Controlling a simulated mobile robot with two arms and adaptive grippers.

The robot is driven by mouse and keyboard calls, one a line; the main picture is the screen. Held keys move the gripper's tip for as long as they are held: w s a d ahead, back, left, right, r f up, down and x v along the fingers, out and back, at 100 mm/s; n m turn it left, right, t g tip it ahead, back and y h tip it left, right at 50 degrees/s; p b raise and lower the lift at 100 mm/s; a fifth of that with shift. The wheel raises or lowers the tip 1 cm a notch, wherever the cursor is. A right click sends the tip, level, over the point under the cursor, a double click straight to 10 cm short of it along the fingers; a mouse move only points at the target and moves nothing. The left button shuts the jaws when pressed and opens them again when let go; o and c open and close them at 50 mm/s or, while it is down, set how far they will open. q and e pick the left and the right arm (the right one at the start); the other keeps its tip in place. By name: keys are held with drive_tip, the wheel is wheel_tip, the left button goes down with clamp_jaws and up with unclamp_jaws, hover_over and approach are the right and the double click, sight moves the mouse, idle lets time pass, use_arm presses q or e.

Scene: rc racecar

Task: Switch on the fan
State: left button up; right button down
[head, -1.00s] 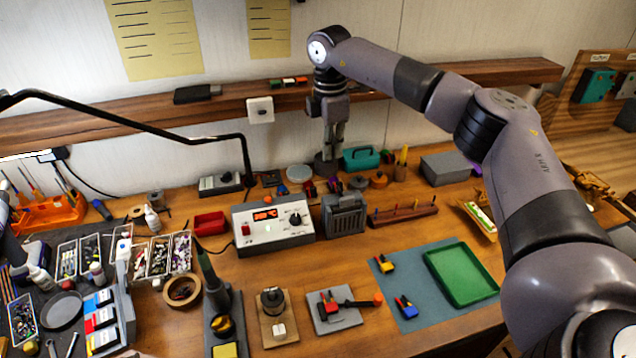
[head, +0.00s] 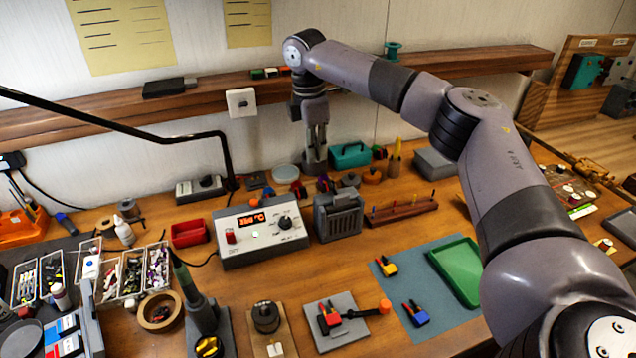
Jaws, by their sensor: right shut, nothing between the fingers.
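A dark grey box with a slatted grille (head: 338,217), which looks like the fan, stands on the bench right of the white control unit. Its switch and whether it runs cannot be made out. A white wall switch plate (head: 241,102) with a small dark centre sits at the back shelf's front edge; whether it belongs to the fan does not show. My right gripper (head: 316,148) points down, shut and empty, right of the switch plate and behind the grey box. A dark upright piece stands just below its fingertips; contact cannot be told. My left gripper is out of view.
The control unit (head: 262,236) with a lit red display and knob stands left of the box. A teal case (head: 350,155) and a wooden rack (head: 402,210) are close by. A black lamp arm (head: 110,125) crosses the left side. My right arm covers the right side.

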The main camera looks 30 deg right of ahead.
drive_tip(key=p, duration=0.3)
approach(320, 196)
wheel_tip(320, 196, down, 5)
drive_tip(key=shift+s+d+f, duration=0.1)
drive_tip(key=shift+d+f, duration=0.05)
drive_tip(key=shift+d, duration=0.05)
drive_tip(key=shift+f, duration=0.45)
drive_tip(key=shift+d+r+y, duration=0.35)
drive_tip(key=shift+d+y, duration=0.05)
drive_tip(key=shift+y, duration=0.6)
drive_tip(key=shift+s+d+r+t+y, duration=0.1)
drive_tip(key=shift+d+r+t+y, duration=0.1)
drive_tip(key=shift+d+t+y, duration=0.3)
drive_tip(key=y, duration=0.1)
drive_tip(key=d+y, duration=0.1)
drive_tip(key=y, duration=0.2)
drive_tip(key=shift+s+d+r+t, duration=0.25)
drive_tip(key=shift+d+r+t, duration=0.1)
drive_tip(key=shift+t, duration=0.05)
drive_tip(key=shift+r, duration=0.1)
drive_tip(key=shift+a, duration=0.1)
